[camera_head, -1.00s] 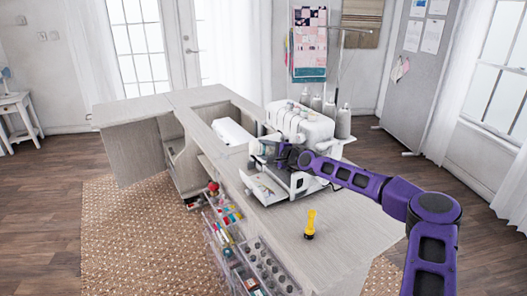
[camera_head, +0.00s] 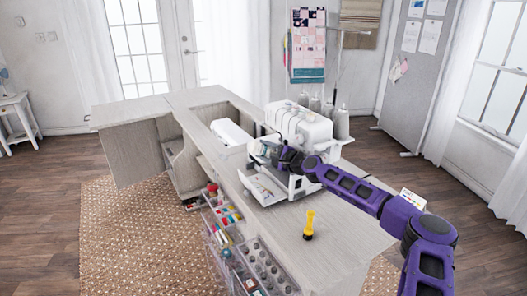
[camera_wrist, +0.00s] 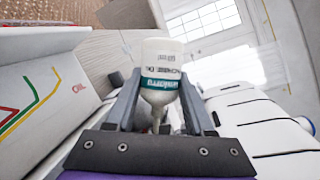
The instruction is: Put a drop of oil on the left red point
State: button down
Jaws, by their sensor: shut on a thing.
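The white sewing machine (camera_head: 303,122) stands on the cabinet top with its front cover open. My gripper (camera_head: 278,156) is at the machine's front, in the opening. In the wrist view my gripper (camera_wrist: 158,100) is shut on a white oil bottle (camera_wrist: 162,50) with a teal label. The bottle's narrow nozzle points toward the bottom of that view. A white panel (camera_wrist: 35,100) with coloured thread lines and the red word OIL is at the left there. White machine body (camera_wrist: 265,125) is at the right. I cannot make out the left red point; the gripper hides part of the opening.
A yellow tool (camera_head: 309,224) with a dark base stands upright on the cabinet top (camera_head: 280,232). Thread cones (camera_head: 341,123) stand behind the machine. A small card with coloured marks (camera_head: 412,199) is beyond my arm. Clear drawers (camera_head: 262,268) with sewing supplies line the front side.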

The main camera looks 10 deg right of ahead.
aim_at(253, 148)
jog(key=shift+r+n+g+p, duration=0.3)
jog(key=shift+r+n+p, duration=0.25)
jog(key=shift+p, duration=0.5)
jog(key=shift+a+r+n+h+p, duration=0.1)
jog(key=shift+r+n+h+p, duration=0.25)
jog(key=shift+p, duration=0.5)
jog(key=shift+f+n+g+h+p, duration=0.1)
jog(key=shift+n+g+h+p, duration=0.2)
jog(key=shift+p, duration=0.2)
jog(key=shift+f+n+h+p, duration=0.25)
jog(key=shift+n+h+p, duration=0.05)
jog(key=shift+h+p, duration=0.05)
jog(key=a+r+p, duration=0.1)
jog(key=s+a+r+p, duration=0.1)
jog(key=a+r+p, duration=0.2)
jog(key=shift+s, duration=0.3)
jog(key=shift+s+a+r, duration=0.1)
jog(key=shift+s+a, duration=0.05)
jog(key=shift+a, duration=0.1)
